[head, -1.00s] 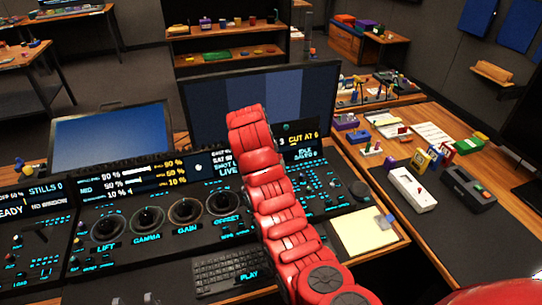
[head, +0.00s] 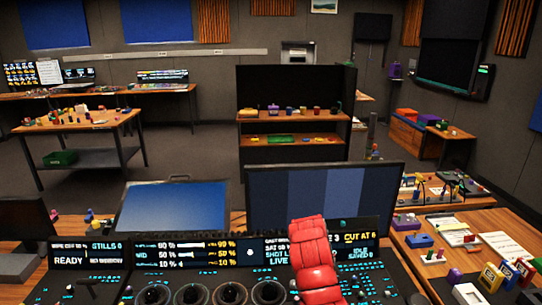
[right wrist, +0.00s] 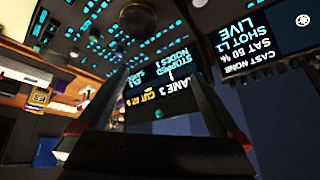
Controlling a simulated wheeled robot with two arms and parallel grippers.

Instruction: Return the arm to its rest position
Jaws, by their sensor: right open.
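My red right arm (head: 316,265) rises from the bottom edge in the head view, in front of the control panel and the big monitor's lower part. My right gripper (right wrist: 160,80) is open in the right wrist view, its two dark fingers spread with nothing visibly held. In the head view the gripper itself cannot be made out behind the arm. The control panel (head: 110,278) carries lit displays and a row of dark round controls (head: 230,294), cut off by the bottom edge. The panel's lit text also shows upside down in the right wrist view (right wrist: 150,95). My left gripper is not in view.
A large monitor (head: 290,200) and a blue-screened monitor (head: 172,208) stand behind the panel. A wooden side desk (head: 455,265) at right holds several small objects. A dark shelf (head: 292,135) and tables stand farther back, with open floor between.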

